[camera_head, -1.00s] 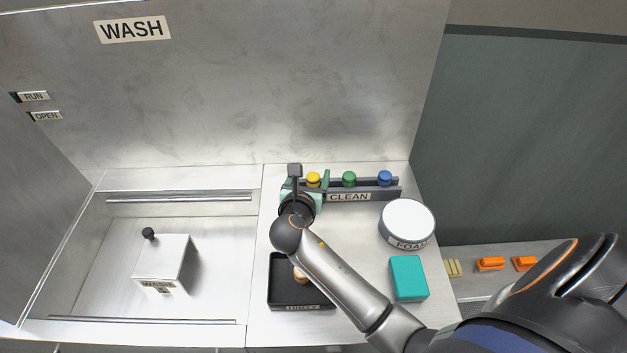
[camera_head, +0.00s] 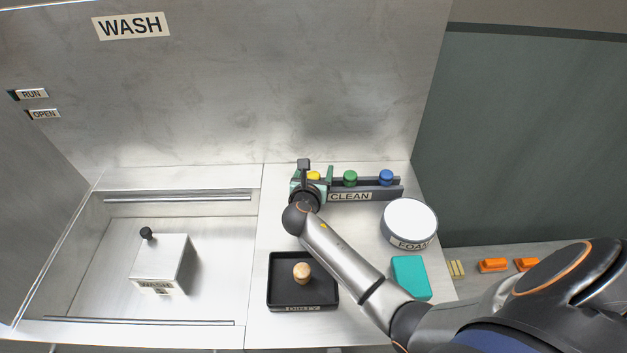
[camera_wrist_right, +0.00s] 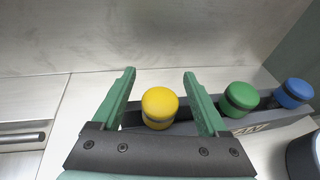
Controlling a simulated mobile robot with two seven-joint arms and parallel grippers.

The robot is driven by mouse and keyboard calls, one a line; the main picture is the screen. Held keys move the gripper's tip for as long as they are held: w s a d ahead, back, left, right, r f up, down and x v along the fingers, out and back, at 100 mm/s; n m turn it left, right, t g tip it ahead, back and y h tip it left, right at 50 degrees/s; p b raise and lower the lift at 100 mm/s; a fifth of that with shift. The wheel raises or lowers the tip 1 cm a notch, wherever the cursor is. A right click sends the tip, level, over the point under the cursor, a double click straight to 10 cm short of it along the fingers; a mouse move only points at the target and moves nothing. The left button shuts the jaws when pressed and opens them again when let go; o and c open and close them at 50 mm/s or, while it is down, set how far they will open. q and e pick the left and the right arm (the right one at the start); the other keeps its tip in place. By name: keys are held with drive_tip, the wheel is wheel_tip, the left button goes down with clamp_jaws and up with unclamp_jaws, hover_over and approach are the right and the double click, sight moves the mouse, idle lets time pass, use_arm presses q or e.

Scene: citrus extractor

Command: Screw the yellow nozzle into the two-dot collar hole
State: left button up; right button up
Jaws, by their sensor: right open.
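The yellow nozzle (camera_wrist_right: 160,104) stands upright at the left end of the rack marked CLEAN (camera_head: 362,194). It also shows partly in the head view (camera_head: 313,176), behind my gripper. My right gripper (camera_wrist_right: 160,80) is open, with its green fingers on either side of the yellow nozzle and apart from it. The gripper also shows in the head view (camera_head: 313,185) at the rack's left end. My left gripper is not in view. No two-dot collar hole can be made out in these views.
A green nozzle (camera_head: 350,178) and a blue nozzle (camera_head: 386,177) stand in the same rack. A black DIRTY tray (camera_head: 275,292) holds a pale wooden knob (camera_head: 302,272). A FOAM tub (camera_head: 408,219) and teal block (camera_head: 410,278) stand right. A lidded washer box (camera_head: 160,262) sits in the left basin.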

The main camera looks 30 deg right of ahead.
clamp_jaws()
idle(0.5)
